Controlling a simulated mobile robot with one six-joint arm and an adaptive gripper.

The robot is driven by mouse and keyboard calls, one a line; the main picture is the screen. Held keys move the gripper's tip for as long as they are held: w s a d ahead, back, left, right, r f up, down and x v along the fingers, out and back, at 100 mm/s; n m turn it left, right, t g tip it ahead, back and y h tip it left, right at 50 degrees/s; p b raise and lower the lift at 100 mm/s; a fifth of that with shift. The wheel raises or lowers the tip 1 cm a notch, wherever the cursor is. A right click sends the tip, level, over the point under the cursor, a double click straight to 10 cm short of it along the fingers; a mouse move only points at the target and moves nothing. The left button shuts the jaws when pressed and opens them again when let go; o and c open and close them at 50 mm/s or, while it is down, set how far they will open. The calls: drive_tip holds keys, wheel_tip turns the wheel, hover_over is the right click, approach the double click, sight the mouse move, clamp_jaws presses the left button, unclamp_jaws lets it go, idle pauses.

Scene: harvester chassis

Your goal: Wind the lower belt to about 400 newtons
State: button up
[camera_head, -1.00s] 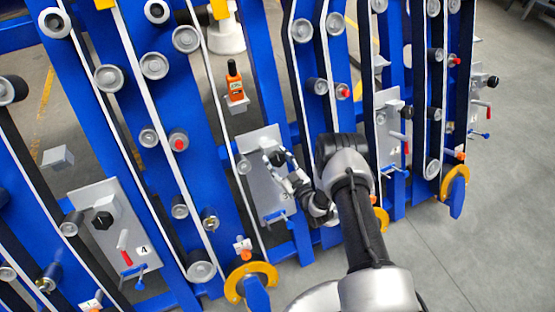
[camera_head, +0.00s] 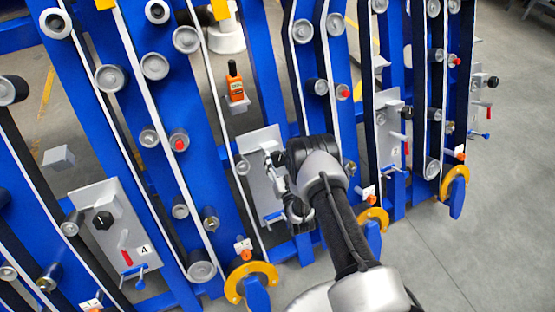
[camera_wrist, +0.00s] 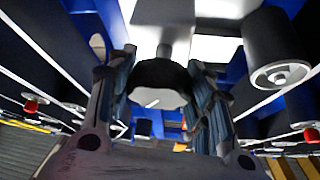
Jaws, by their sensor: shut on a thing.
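My gripper (camera_wrist: 155,90) is shut on a black knob (camera_wrist: 160,76) in the wrist view, with one finger on each side of it. In the head view my gripper (camera_head: 278,162) is at the silver tensioner plate (camera_head: 258,140) in the middle of the blue frame, and my arm hides part of the plate and the knob. A grey roller (camera_head: 243,166) is at the plate's left edge and a dark, white-edged belt (camera_head: 221,120) runs down past it. The roller also shows right of the knob in the wrist view (camera_wrist: 280,75).
An orange handheld meter (camera_head: 235,82) stands on a small bracket above the plate. A blue handle (camera_head: 274,217) is low on the plate. Similar plates are at left (camera_head: 97,205) and right (camera_head: 390,125). A yellow ring guard (camera_head: 240,278) is below. Grey floor at right is clear.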

drive_tip(key=m+h, duration=0.2)
drive_tip(key=m, duration=0.2)
drive_tip(key=m+h+p, duration=0.1)
drive_tip(key=m+h, duration=0.1)
drive_tip(key=m, duration=0.1)
drive_tip(key=shift+a+m+g, duration=0.1)
drive_tip(key=shift+m+g, duration=0.2)
drive_tip(key=shift+m, duration=0.1)
drive_tip(key=o, duration=1.1)
drive_tip(key=shift+c, duration=0.2)
drive_tip(key=s+r, duration=0.1)
drive_tip(key=s, duration=1.1)
drive_tip(key=shift+r, duration=0.25)
drive_tip(key=shift+w, duration=0.1)
